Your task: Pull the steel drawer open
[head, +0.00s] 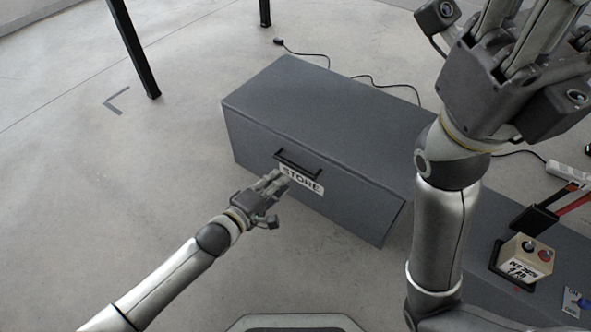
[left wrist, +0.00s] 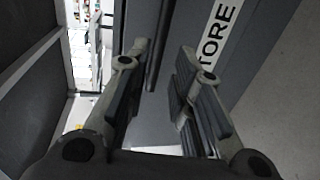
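The grey steel drawer (head: 310,185) is in the front of a long grey cabinet in the head view, and it looks shut. It has a black bar handle (head: 298,163) above a white STORE label (head: 312,184). My left gripper (head: 274,182) is just in front of the drawer, close below the handle, and hides part of the label. In the left wrist view its two fingers (left wrist: 155,75) are apart, with the dark handle bar (left wrist: 160,45) ahead between them. I cannot tell whether they touch it. My right gripper (head: 530,15) is raised at top right, its fingertips cut off.
A beige box with buttons (head: 525,258) and a red-and-black object (head: 555,205) are on the cabinet at right. Black cables (head: 385,82) lie on the floor behind. Black legs (head: 135,50) stand at the upper left. The floor left of the drawer is clear.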

